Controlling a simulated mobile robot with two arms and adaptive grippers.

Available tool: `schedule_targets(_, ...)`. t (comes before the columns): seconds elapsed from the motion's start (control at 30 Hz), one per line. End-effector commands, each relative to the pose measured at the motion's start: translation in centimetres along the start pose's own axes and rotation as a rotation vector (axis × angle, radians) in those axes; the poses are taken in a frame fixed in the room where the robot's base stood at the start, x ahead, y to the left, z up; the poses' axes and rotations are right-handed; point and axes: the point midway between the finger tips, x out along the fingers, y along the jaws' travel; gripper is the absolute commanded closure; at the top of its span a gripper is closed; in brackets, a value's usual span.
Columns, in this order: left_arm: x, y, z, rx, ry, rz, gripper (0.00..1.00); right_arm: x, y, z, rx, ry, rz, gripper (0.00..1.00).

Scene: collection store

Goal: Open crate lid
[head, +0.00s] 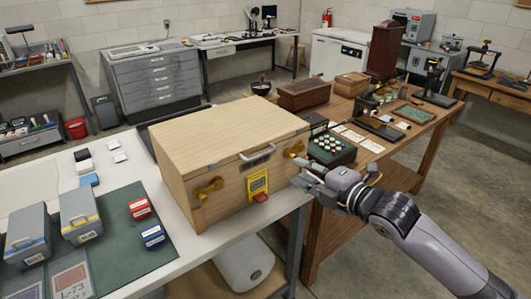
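A pale wooden crate (218,189) stands on a light worktop with its flat lid (225,130) down. Its front has a metal handle (257,152) near the top edge, a yellow tag (258,182) with a red part below it, a brass wing latch (208,188) at the left and another brass latch (294,150) at the right. My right gripper (301,173) is just right of the crate's front right corner, a little below the right latch. Its fingers look apart, with nothing visible between them. Contact with the crate cannot be made out. My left gripper is out of view.
Grey boxes (80,215) and small red and blue boxes (140,208) lie on a green mat (120,255) left of the crate. A dark tray of pale round pieces (331,149) and a brown wooden table (375,150) are behind my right gripper. A white roll (245,262) sits below the worktop.

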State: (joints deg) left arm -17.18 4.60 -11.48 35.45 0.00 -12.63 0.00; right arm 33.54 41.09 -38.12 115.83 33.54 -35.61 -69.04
Motion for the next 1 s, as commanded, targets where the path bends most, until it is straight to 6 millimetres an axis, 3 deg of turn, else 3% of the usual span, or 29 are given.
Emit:
schedule_targets(0.6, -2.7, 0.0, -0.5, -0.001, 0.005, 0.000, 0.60, 11.6, 0.3, 0.0, 0.004, 0.000, 0.000, 0.72)
schedule_targets(0.8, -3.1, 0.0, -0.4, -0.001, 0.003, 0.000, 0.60, 14.1, 0.2, 0.0, 0.004, 0.000, 0.001, 0.72)
schedule_targets(1.0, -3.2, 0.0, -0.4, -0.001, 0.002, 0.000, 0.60, 15.2, 0.1, 0.0, 0.003, 0.000, 0.002, 0.72)
